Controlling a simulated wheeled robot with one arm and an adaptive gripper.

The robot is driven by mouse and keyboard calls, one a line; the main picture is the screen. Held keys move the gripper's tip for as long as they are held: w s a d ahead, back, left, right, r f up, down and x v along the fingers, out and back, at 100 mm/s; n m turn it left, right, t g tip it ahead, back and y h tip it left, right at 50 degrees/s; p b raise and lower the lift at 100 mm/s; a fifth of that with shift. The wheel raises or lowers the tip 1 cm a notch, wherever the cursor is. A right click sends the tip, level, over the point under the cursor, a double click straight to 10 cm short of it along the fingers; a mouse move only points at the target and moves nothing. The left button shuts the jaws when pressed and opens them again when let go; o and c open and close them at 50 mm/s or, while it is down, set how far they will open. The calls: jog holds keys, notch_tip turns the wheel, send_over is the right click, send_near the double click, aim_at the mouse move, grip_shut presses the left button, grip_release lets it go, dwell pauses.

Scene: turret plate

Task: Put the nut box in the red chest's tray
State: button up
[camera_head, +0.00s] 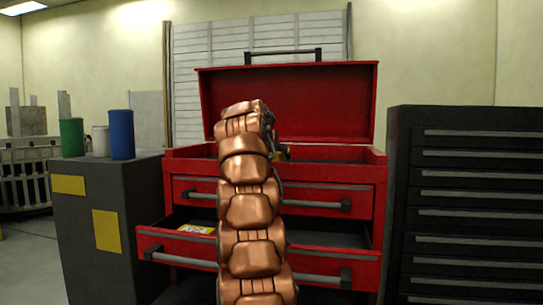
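The red chest (290,172) stands in the middle with its lid (330,100) raised. Its top tray (335,153) is open below the lid. My copper arm rises in front of the chest and hides its middle. My gripper (276,146) shows only as dark parts beside the arm's upper end, above the tray area; its fingers are mostly hidden. A small yellowish patch (278,156) shows by the gripper; I cannot tell if it is the nut box or if it is held.
A lower drawer (330,240) is pulled out, with a yellow and white item (196,229) in it. A grey cabinet (110,220) at left bears a green can (72,137), a white can (100,141) and a blue can (121,134). A black drawer cabinet (465,200) stands right.

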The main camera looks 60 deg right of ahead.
jog(key=shift+r, duration=0.15)
jog(key=shift+r, duration=0.15)
jog(key=b+v, duration=0.1)
jog(key=v, duration=1.1)
